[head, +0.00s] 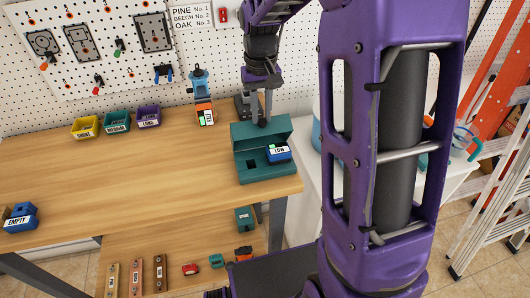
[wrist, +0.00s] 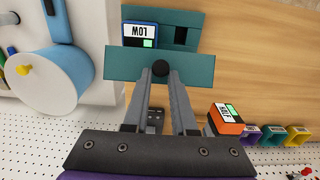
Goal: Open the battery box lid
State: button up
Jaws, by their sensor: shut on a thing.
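The teal battery box (head: 266,174) stands near the right end of the wooden bench. Its teal lid (head: 281,126) is raised at the back of the box, and the open front shows a dark slot and a blue battery (head: 278,153) labelled LOW. My gripper (head: 263,119) comes down from above with its fingers closed on the lid's small black knob (wrist: 160,68). In the wrist view the lid (wrist: 200,68) spans across just past my fingertips and hides part of the box. The LOW battery (wrist: 140,34) shows beyond it.
Yellow, teal and purple bins (head: 117,122) line the pegboard. A white surface (head: 304,157) adjoins right. The bench middle is clear.

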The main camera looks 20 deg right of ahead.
jog(key=shift+w+r, duration=0.1)
jog(key=shift+w+r, duration=0.15)
jog(key=shift+w, duration=1.1)
jog(key=shift+w, duration=1.35)
jog(key=shift+w, duration=0.15)
jog(key=shift+w+f, duration=0.25)
jog(key=shift+w, duration=0.35)
jog(key=shift+w+f, duration=0.2)
jog(key=shift+w, duration=0.4)
